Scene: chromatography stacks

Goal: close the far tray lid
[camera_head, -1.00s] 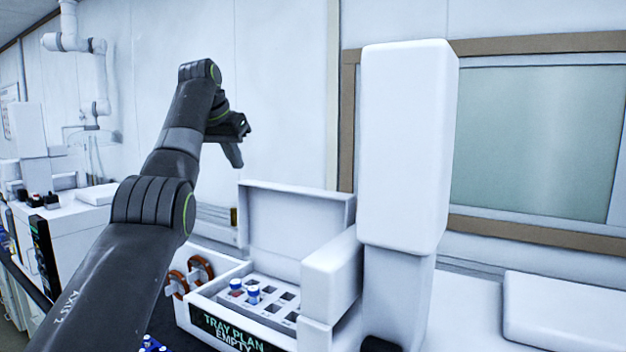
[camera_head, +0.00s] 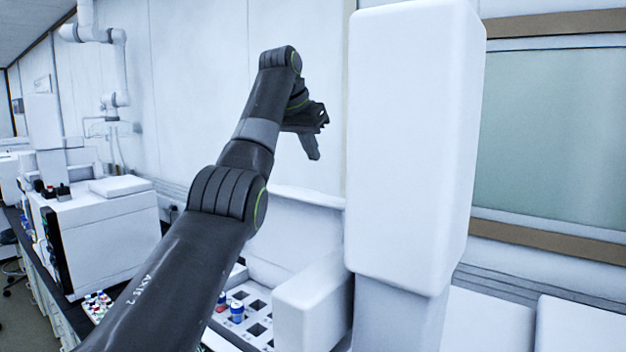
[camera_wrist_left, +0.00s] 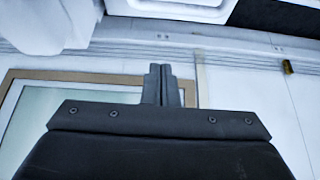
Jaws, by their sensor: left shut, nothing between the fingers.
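The far tray lid (camera_head: 293,236) is a white panel standing open, upright behind the tray, with its top edge in view. The white tray (camera_head: 256,292) below it has rows of dark square wells and a few blue- and red-capped vials (camera_head: 237,311); my left arm hides its left part. My left gripper (camera_head: 314,150) is above the lid's top edge in the head view, apart from it, pointing down. Its fingers (camera_wrist_left: 162,86) are together and empty in the left wrist view. My right gripper is not in view.
A tall white instrument column (camera_head: 410,150) stands close to the right of the lid, with a white block (camera_head: 312,300) jutting over the tray's side. A white bench instrument (camera_head: 100,235) and coloured vials (camera_head: 97,304) are at the left. The wall is behind.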

